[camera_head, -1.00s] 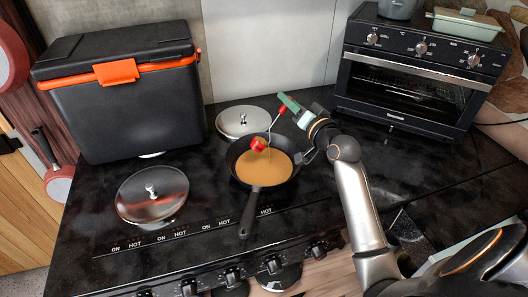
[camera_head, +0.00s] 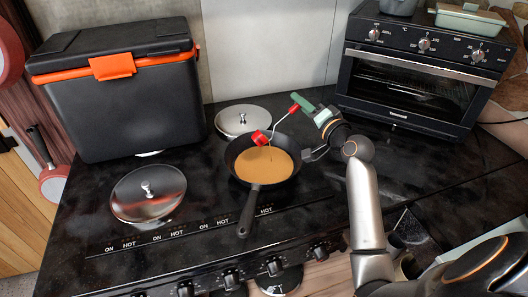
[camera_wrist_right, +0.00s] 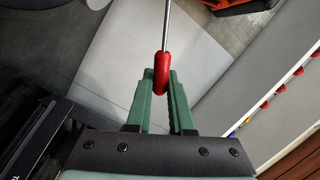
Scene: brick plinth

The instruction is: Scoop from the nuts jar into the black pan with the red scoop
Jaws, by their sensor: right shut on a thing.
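The black pan (camera_head: 249,208) sits on the stove with its handle toward the front, and a flat tan layer (camera_head: 262,166) covers its bottom. The red scoop (camera_head: 261,138) has its small red cup over the pan's far part, tilted. A thin dark streak shows just below the cup; I cannot tell what it is. My right gripper (camera_head: 301,104), with green fingers, is shut on the scoop's red handle, up and right of the pan. The right wrist view shows the green fingers (camera_wrist_right: 160,88) around the red handle. The nuts jar cannot be made out. My left gripper is out of view.
A steel lid (camera_head: 149,192) lies left of the pan, and another lid (camera_head: 243,119) lies behind it. A black cooler with an orange latch (camera_head: 112,66) stands back left. A black oven (camera_head: 413,77) stands back right. The dark counter right of my right arm is clear.

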